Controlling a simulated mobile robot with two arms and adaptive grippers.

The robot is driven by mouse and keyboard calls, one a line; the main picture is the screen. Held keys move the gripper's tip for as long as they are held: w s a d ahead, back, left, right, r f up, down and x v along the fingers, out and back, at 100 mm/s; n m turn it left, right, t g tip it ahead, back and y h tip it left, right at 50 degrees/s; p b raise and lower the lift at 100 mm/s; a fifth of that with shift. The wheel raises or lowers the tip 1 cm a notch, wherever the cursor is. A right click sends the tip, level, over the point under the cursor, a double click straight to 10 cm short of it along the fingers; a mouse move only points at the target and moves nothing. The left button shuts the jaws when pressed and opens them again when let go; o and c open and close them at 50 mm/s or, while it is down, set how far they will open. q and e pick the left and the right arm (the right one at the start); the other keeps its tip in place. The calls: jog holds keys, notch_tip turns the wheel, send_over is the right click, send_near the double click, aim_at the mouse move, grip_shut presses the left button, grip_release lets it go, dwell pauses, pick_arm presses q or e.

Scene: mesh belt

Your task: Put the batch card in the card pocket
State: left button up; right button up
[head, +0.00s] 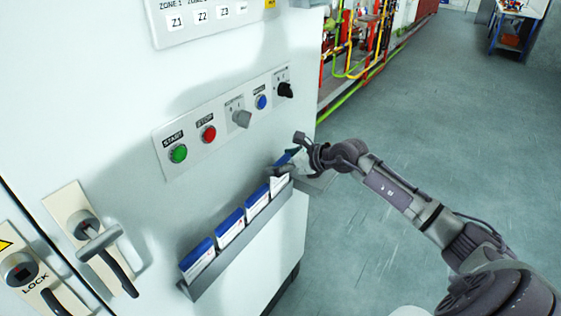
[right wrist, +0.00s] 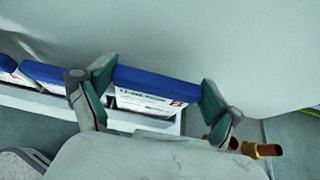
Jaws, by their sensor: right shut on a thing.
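The batch card has a blue top edge and a white printed face; it shows in the right wrist view (right wrist: 150,88) between the fingers of my right gripper (right wrist: 152,92). In the head view my right gripper (head: 291,162) is at the far right end of the card pocket, with a bit of the card's blue (head: 282,160) showing. The card pocket (head: 240,240) is a long grey tray on the white cabinet. The card's lower edge is at the tray's end; I cannot tell how deep it sits. My left gripper is not in view.
Several blue-topped cards (head: 229,230) stand in the pocket to the left of the held card. Above is a panel with a green button (head: 179,153), a red button (head: 209,134) and knobs. Door handles (head: 100,240) stick out at lower left.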

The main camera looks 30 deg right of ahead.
jog(key=shift+f+b, duration=1.2)
jog(key=shift+f, duration=0.45)
jog(key=o, duration=0.8)
jog(key=shift+o, duration=0.2)
jog(key=shift+s, duration=0.1)
jog(key=shift+s+d+r, duration=0.1)
jog(key=shift+s+d, duration=0.1)
jog(key=shift+s, duration=0.05)
jog(key=v, duration=1.1)
